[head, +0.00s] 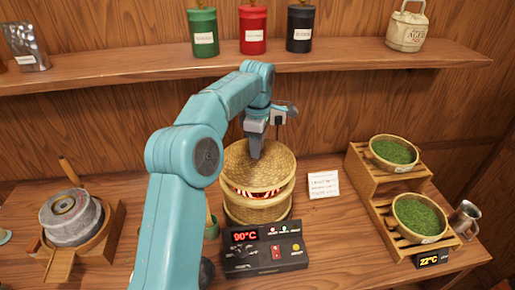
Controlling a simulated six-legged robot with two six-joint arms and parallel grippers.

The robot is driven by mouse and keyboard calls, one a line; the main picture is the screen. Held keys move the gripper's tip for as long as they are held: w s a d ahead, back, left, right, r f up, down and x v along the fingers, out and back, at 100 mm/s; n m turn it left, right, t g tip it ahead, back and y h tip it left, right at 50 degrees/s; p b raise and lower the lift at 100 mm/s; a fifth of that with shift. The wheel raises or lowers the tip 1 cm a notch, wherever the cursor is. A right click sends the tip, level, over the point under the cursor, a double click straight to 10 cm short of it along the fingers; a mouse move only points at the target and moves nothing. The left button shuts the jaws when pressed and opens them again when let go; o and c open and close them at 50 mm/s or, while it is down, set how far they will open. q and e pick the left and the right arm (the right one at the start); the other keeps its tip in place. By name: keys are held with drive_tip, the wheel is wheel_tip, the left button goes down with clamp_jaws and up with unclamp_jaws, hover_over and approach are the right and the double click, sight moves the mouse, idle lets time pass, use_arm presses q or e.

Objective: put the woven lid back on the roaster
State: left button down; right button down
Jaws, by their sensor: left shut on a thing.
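The round woven lid (281,165) is over the mouth of the woven roaster (258,213), near the middle of the table. Red and white contents (256,193) show in a gap between the lid's front edge and the roaster's rim. I cannot tell whether the lid's back edge touches the rim. My left gripper (256,150) points down and is shut on the lid at its top; the fingertips are partly hard to make out. My right gripper is not in view.
A black control box (265,252) reading 90°C stands in front of the roaster. A stone mill (72,220) is at the left. A wooden stepped rack (368,187) with two bowls of green leaves is at the right. A white card (323,185) stands between roaster and rack.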

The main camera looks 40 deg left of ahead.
use_arm(q)
wheel_tip(320, 180, down, 3)
drive_tip(key=shift+d+r, duration=0.1)
drive_tip(key=shift+d, duration=0.05)
drive_tip(key=shift+s+f, duration=0.2)
drive_tip(key=shift+w+f, duration=0.2)
drive_tip(key=shift+f, duration=0.1)
drive_tip(key=shift+s+f, duration=0.15)
drive_tip(key=shift+f, duration=0.2)
drive_tip(key=c, duration=0.8)
unclamp_jaws()
drive_tip(key=shift+o, duration=0.2)
drive_tip(key=r, duration=1.2)
drive_tip(key=shift+w+r, duration=0.1)
drive_tip(key=shift+w, duration=0.15)
drive_tip(key=shift+s+r, duration=0.25)
drive_tip(key=shift+r, duration=0.3)
